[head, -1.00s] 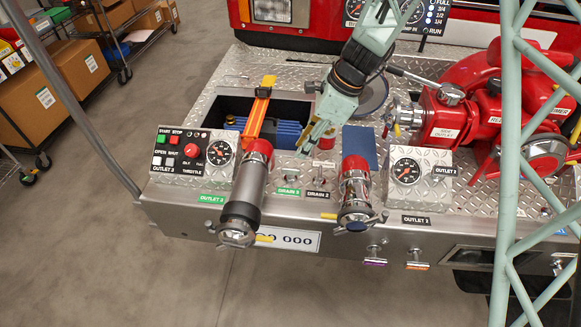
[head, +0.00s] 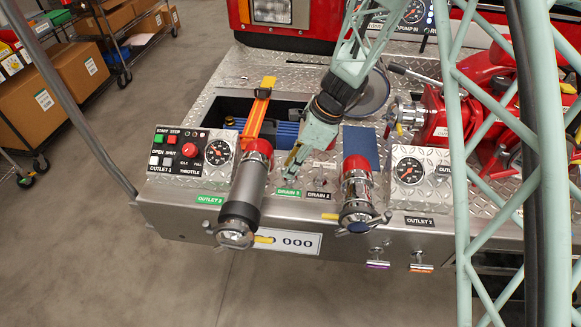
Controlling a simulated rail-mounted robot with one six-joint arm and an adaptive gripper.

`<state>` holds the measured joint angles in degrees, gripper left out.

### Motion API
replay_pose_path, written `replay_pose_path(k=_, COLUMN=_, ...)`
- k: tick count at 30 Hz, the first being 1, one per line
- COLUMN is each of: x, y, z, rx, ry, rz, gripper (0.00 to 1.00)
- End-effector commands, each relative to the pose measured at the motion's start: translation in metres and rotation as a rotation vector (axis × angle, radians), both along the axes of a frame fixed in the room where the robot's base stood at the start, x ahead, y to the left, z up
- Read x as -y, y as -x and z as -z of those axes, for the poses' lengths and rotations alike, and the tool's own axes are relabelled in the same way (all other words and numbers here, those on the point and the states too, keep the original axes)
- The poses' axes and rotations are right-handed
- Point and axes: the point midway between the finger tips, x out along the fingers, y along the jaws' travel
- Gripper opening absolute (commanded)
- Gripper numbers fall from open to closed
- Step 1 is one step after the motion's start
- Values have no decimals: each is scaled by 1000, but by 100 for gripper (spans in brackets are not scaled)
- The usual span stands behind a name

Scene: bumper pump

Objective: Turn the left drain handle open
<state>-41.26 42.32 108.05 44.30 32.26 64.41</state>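The left drain handle is mostly hidden behind my gripper (head: 290,173). Its green label (head: 289,192), which seems to read DRAIN 3, shows just in front on the bumper deck. My gripper points down at the handle's spot, between the two outlet pipes. I cannot tell whether its fingers are open or shut, or whether they touch the handle. The right drain's dark label (head: 318,195) lies just to the right, and its small metal handle (head: 320,181) stands behind that label.
The left outlet pipe (head: 245,195) stands close on the left of my gripper, the right outlet pipe (head: 357,190) on the right. A control panel (head: 178,155) is at the far left. An orange strap (head: 257,115) crosses the open bin behind. A red pump (head: 440,120) is at right.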

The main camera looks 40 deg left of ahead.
Motion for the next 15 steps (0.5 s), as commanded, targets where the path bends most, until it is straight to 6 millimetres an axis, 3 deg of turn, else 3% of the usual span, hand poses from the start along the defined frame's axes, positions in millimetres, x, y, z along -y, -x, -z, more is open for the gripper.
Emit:
replay_pose_path(k=8, x=0, y=0, z=0, rx=0, ry=0, rz=0, gripper=20)
replay_pose_path(k=15, x=0, y=0, z=1, rx=0, ry=0, rz=0, gripper=0)
